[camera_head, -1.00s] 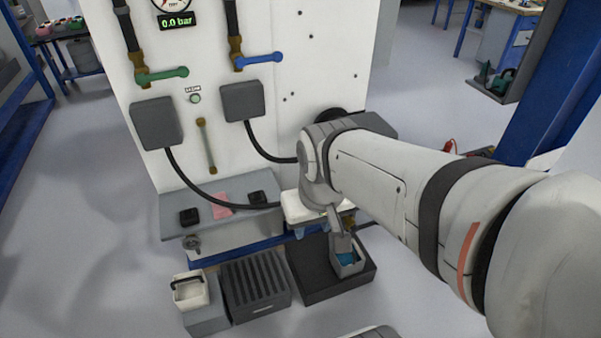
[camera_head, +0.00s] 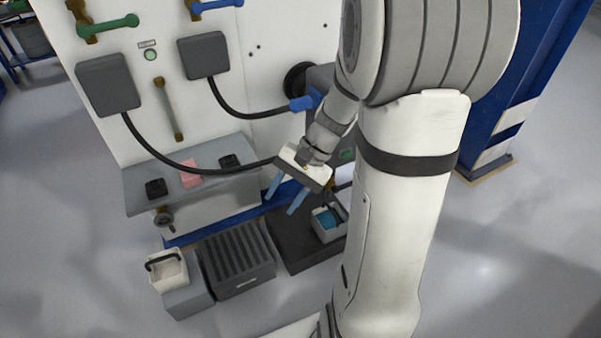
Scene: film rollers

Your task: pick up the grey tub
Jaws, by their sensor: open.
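A small grey tub (camera_head: 324,236) with blue contents and a dark handle stands on a black tray on the floor, right of centre. My arm partly covers its right side. My gripper (camera_head: 280,205) has two blue fingers, spread apart and pointing down and left. Nothing is between them. The gripper appears above and left of the tub, apart from it in the picture. The exact height between them is hard to tell.
The black tray (camera_head: 284,246) lies beside a grey ribbed crate (camera_head: 238,262). A white bucket (camera_head: 170,274) with a dark handle stands on a grey block (camera_head: 188,298). Behind is a white panel (camera_head: 105,25) with hoses and a grey shelf (camera_head: 225,192). Floor at left is clear.

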